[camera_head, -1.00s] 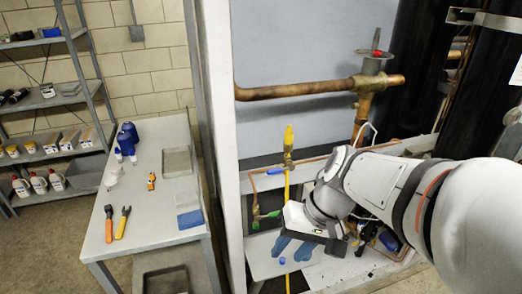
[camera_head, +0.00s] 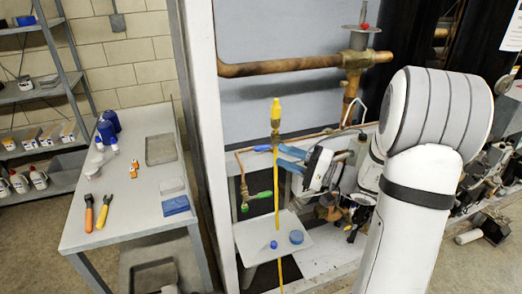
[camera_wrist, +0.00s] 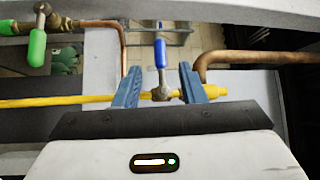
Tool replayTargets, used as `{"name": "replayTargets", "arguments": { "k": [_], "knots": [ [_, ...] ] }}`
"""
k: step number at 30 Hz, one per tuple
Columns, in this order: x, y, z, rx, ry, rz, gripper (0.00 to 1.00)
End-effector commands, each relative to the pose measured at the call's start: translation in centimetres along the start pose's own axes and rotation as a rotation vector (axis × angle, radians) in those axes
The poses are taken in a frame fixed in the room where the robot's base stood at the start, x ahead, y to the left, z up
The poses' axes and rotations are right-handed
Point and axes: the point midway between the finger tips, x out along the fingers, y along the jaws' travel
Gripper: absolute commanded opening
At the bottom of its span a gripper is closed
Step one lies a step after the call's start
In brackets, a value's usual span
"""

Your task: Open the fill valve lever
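A small valve with a blue lever (camera_head: 262,148) sits on the upright yellow hose, below its yellow top fitting (camera_head: 276,108). The blue lever also shows in the wrist view (camera_wrist: 160,53), standing crosswise to the yellow hose (camera_wrist: 60,102). A second valve with a green lever (camera_wrist: 37,47) sits on the copper pipe at the left; it shows lower down in the head view (camera_head: 263,194). My gripper (camera_head: 290,158) is open, its two blue fingers on either side of the blue-lever valve (camera_wrist: 159,84). Whether a finger touches it, I cannot tell.
A thick copper pipe (camera_head: 280,66) runs above, with a large valve (camera_head: 356,60). A small white shelf (camera_head: 265,250) below holds blue caps (camera_head: 296,237). A white post (camera_head: 205,130) stands left of the hose. A workbench (camera_head: 135,205) with tools is further left.

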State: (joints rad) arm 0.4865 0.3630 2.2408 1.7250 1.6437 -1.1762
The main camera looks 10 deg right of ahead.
Motion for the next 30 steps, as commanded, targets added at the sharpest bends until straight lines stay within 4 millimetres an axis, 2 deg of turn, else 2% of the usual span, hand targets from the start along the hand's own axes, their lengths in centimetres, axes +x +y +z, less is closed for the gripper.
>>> {"name": "replayTargets", "arguments": {
  "k": [9, 13, 18, 25, 30],
  "knots": [
    [5.0, -0.2, 0.1, 0.003, -0.006, 0.002, 0.37],
    [6.5, -0.2, 0.1, 0.002, -0.005, 0.002, 0.37],
    [7.4, -0.1, 0.1, 0.002, -0.003, 0.002, 0.37],
    [7.4, 0.0, 0.1, 0.002, -0.003, 0.003, 0.37],
    [7.4, 0.0, 0.1, 0.002, -0.003, 0.003, 0.24]
  ]
}}
